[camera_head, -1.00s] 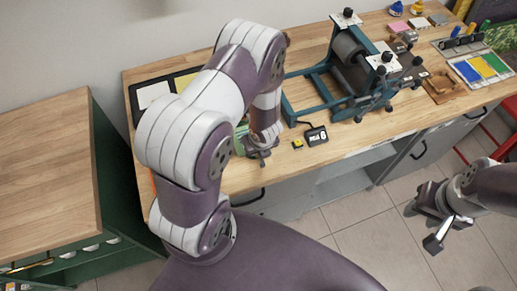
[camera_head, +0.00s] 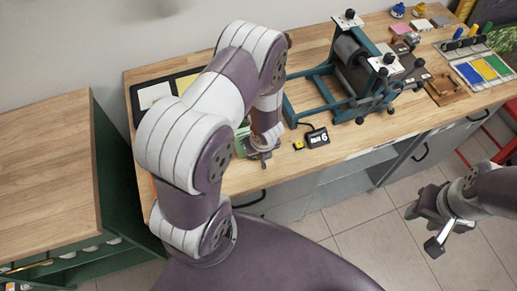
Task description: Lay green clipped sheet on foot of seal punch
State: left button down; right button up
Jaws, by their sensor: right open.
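A green piece (camera_head: 241,143) shows in part behind my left forearm on the bench; I cannot tell whether it is the clipped sheet or the seal punch. No other part of either is clear. My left gripper (camera_head: 263,157) is low over the bench's front edge beside the green piece, mostly hidden by its own wrist, so its jaws cannot be judged. My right gripper (camera_head: 422,229) is open and empty, out over the floor at the right, apart from the bench.
The wooden bench (camera_head: 225,183) carries a dark tray (camera_head: 136,102) with white and yellow sheets, a teal roller press (camera_head: 322,98), a small black tag (camera_head: 317,137) and a yellow-topped block (camera_head: 298,146). A wooden stamp rack and colour pads crowd the right. A green cabinet (camera_head: 115,190) stands left.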

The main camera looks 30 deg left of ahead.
pick_arm(q)
jog(key=shift+f+b, duration=0.15)
jog(key=shift+b, duration=0.15)
dwell(0.5)
dwell(0.4)
jog(key=c, duration=0.9)
grip_release()
notch_tip(320, 180, up, 8)
jog(key=p, duration=0.7)
